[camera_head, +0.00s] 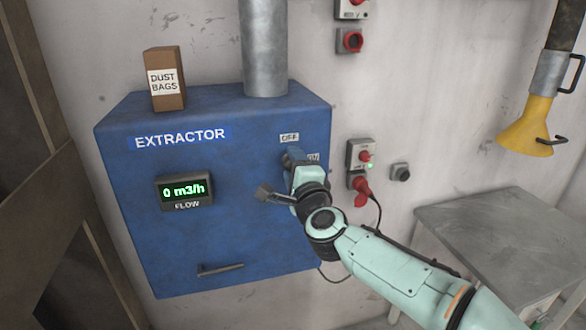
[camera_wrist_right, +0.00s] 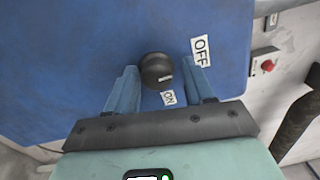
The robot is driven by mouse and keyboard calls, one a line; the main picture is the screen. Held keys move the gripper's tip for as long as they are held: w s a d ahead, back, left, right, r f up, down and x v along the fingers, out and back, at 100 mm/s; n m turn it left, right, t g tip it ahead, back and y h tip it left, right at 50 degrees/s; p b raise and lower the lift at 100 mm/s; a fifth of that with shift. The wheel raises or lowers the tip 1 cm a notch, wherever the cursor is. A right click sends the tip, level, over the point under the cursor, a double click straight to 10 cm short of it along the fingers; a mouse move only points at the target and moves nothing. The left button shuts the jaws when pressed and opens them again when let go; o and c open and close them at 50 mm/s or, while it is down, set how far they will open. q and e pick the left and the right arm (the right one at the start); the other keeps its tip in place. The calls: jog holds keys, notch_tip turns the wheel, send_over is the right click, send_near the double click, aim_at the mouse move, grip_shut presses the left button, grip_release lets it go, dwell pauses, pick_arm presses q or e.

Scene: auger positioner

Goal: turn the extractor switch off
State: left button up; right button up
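The extractor (camera_head: 230,240) is a blue wall box. Its switch is a round black knob (camera_wrist_right: 157,69) with a small white mark toward its lower right in the right wrist view. An ON label (camera_wrist_right: 168,98) and an OFF label (camera_wrist_right: 200,51) sit beside it. My right gripper (camera_head: 292,156) is at the extractor's front and hides the knob in the head view. In the right wrist view its blue fingers (camera_wrist_right: 162,78) are open on either side of the knob. A gap shows at the right finger; contact on the left is unclear. My left gripper is not visible.
The flow display (camera_head: 185,190) reads 0 m3/h. A dust bags box (camera_head: 167,80) and a grey pipe (camera_head: 265,50) are on top. A wall socket with a red plug (camera_head: 360,190) and a grey table (camera_head: 510,230) are at the right.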

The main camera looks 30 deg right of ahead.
jog(key=shift+w+f, duration=0.1)
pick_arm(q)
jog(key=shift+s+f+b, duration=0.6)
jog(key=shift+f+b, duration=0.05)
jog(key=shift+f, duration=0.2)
pick_arm(e)
jog(key=v, duration=1.3)
jog(key=shift+s, duration=0.25)
